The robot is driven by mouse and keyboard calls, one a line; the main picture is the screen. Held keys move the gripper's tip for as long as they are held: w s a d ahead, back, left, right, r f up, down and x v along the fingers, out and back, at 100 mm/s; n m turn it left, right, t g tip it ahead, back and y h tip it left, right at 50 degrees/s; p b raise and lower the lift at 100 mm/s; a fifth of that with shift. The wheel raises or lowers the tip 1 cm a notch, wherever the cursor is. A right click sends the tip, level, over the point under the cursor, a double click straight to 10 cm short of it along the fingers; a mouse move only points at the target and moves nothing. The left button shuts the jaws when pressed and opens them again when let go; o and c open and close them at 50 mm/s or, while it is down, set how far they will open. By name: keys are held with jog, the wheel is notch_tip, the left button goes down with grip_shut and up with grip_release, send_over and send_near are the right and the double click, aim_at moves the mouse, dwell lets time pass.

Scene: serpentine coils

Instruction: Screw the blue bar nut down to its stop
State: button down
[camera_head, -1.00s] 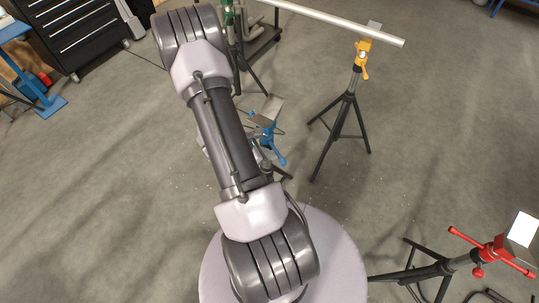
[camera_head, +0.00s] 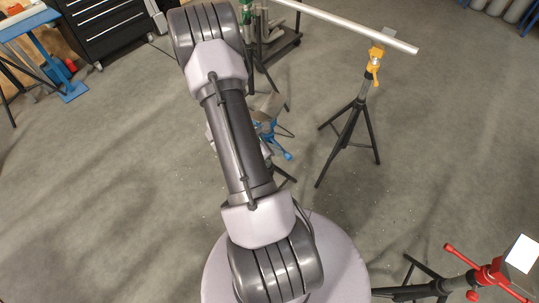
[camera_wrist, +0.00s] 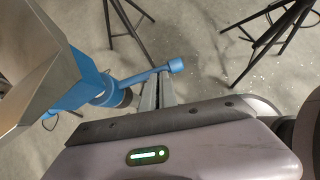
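The blue bar nut is on a blue-headed stand below a grey metal V-shaped top. In the wrist view its blue cross bar (camera_wrist: 139,79) runs up to the right and ends in a round knob. The blue head also shows in the head view (camera_head: 267,130), partly covered by my arm, with the bar's end pointing down right. My gripper (camera_wrist: 157,80) shows two narrow grey fingers close together, their tips at the bar near its knobbed end. I cannot tell whether they close on the bar. My gripper is hidden in the head view.
A yellow-headed tripod stand (camera_head: 374,67) bears a long silver pipe (camera_head: 350,28) at the upper right. A red-handled stand (camera_head: 490,275) is at the lower right. A dark tool cabinet (camera_head: 105,25) and blue table (camera_head: 35,25) stand far left. Open floor lies between.

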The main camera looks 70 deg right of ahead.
jog(key=shift+s+d+f+b, duration=0.1)
jog(key=shift+s+d+b, duration=0.5)
jog(key=shift+s+d, duration=0.15)
dwell(0.3)
